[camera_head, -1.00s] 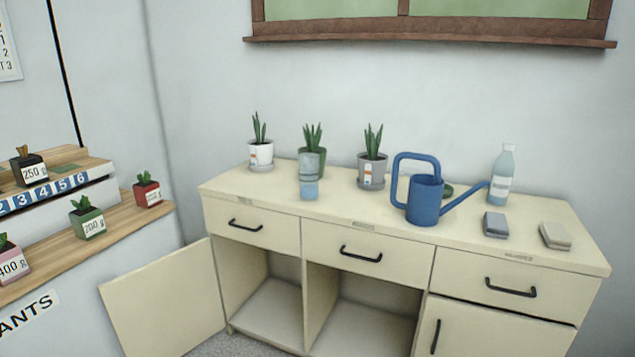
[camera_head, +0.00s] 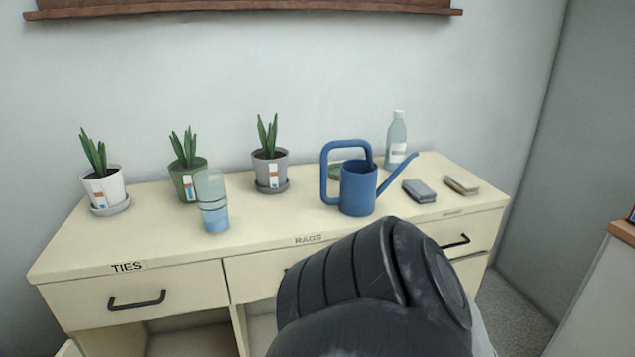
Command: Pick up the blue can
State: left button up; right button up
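A blue watering can (camera_head: 358,188) stands upright on the cream cabinet top (camera_head: 140,235). Its loop handle is on the left and its spout points up to the right. A dark grey rounded part of my own arm fills the lower middle of the head view, in front of the cabinet and below the can. It does not appear to touch the can. Neither gripper's fingers show in this view.
Potted plants in white (camera_head: 106,190), green (camera_head: 187,180) and grey (camera_head: 270,172) pots stand left of the can. A translucent blue cup-like container (camera_head: 213,205) stands nearer the front. A bottle (camera_head: 396,140) and two sponge-like blocks (camera_head: 419,191) (camera_head: 461,185) are to the right.

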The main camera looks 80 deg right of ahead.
aim_at(359, 190)
jog(key=z, duration=0.8)
jog(key=i, duration=1)
jog(key=z, duration=1.4)
jog(key=i, duration=0.15)
jog(key=z, duration=0.05)
